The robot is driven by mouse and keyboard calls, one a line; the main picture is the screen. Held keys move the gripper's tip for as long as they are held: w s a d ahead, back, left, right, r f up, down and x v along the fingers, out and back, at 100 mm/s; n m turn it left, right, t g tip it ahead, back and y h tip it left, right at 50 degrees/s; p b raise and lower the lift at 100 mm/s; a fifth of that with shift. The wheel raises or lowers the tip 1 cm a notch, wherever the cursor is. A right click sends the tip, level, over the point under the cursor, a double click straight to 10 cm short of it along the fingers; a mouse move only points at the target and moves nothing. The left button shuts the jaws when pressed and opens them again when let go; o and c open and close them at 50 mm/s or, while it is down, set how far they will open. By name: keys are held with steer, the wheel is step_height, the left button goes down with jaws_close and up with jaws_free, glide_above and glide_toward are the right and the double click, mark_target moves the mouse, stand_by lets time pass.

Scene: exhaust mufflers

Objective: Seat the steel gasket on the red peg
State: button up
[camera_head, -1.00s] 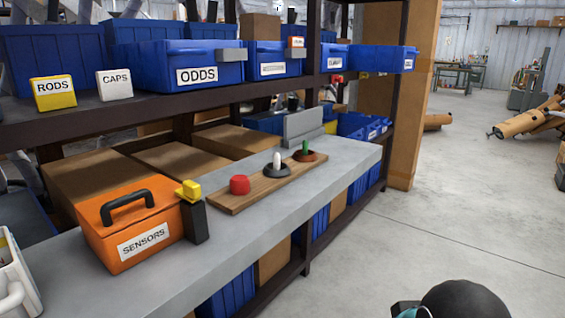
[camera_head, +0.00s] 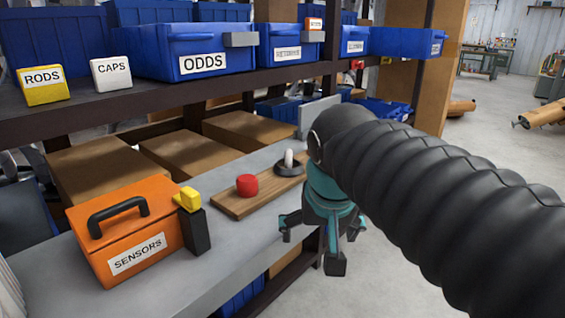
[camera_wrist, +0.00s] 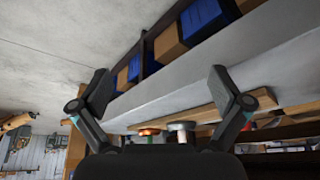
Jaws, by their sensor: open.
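The red peg (camera_head: 247,185), a short, wide red cylinder, stands bare at the left end of a wooden board (camera_head: 232,206) in the head view. A dark grey ring, which looks like the steel gasket (camera_head: 288,170), lies around the white peg (camera_head: 289,157); it also shows in the wrist view (camera_wrist: 181,127). A copper-coloured ring (camera_wrist: 148,131) sits around a green peg (camera_wrist: 149,140) in the wrist view; my arm hides both in the head view. My gripper (camera_head: 322,242) is open and empty, in front of the board near the bench's front edge. Its fingers (camera_wrist: 160,82) show spread apart in the wrist view.
An orange SENSORS box (camera_head: 135,230) and a black post with a yellow top (camera_head: 190,199) stand left of the board. A grey upright plate (camera_head: 316,112) stands behind it. Above is a shelf of blue bins (camera_head: 190,50). Bare bench lies in front of the board.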

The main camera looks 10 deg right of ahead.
steer(key=w+a+r+m+g+h, duration=0.15)
steer(key=w+r+m, duration=0.25)
steer(key=w+r, duration=0.65)
steer(key=m+h, duration=0.1)
steer(key=m, duration=0.3)
glide_toward(286, 157)
steer(key=shift+g, duration=0.35)
steer(key=x, duration=0.5)
steer(key=shift+w+a+r+b, duration=0.1)
steer(key=shift+w+b, duration=0.3)
steer(key=shift+h, duration=0.25)
steer(key=shift+b+x, duration=0.35)
steer(key=shift+x, duration=2.6)
steer(key=shift+s, duration=0.15)
steer(key=c, duration=1.2)
